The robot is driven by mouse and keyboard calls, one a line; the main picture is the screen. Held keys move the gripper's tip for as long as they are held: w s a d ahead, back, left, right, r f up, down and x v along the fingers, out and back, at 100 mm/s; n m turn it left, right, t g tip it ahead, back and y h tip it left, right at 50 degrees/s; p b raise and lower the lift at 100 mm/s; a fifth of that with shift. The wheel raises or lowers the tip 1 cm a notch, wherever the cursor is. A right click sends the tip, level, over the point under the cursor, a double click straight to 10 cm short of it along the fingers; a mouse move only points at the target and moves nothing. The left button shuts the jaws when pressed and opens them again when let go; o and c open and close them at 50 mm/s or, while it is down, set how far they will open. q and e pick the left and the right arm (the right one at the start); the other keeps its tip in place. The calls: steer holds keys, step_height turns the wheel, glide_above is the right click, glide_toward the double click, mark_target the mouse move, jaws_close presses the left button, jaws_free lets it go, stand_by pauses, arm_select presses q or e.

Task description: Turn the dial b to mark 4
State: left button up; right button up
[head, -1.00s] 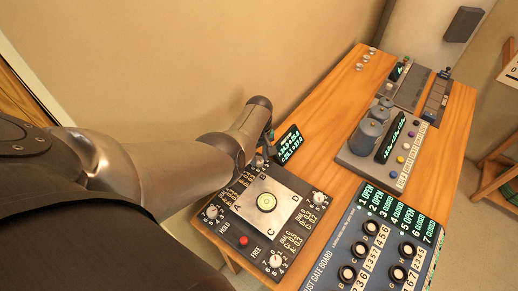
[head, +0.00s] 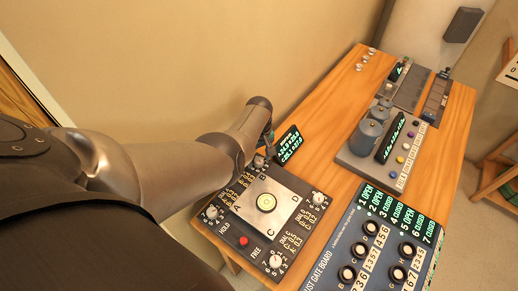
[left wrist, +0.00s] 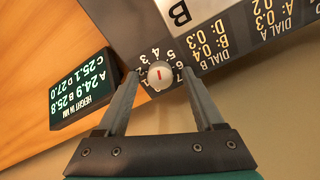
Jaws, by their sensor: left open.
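Dial b (left wrist: 160,75) is a small round pale knob with a red line, ringed by digits, in the left wrist view. Its line stands nearly upright in the picture, roughly along the direction of the 4; the exact mark is hard to tell. My left gripper (left wrist: 163,76) is open, with one finger on each side of the knob. I cannot tell whether either finger touches it. In the head view dial b (head: 258,161) shows at the panel's far edge, and my left arm hides most of the gripper. My right gripper is not in view.
The panel (head: 225,228) carries other dials, a red button (head: 243,240) and a plate with a round level (head: 266,202). A height display (head: 288,144) stands close beside the gripper. A blue gate board (head: 345,225) lies to the right. The wall is close behind.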

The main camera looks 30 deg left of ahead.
mark_target(259, 160)
arm_select(q)
steer(key=shift+r, duration=0.15)
steer(key=shift+r+p, duration=0.3)
step_height(259, 160, up, 7)
steer(key=p, duration=0.3)
steer(key=shift+f+p, duration=0.15)
steer(key=shift+p, duration=0.15)
step_height(259, 160, up, 8)
steer(key=p, duration=0.1)
steer(key=shift+f, duration=0.15)
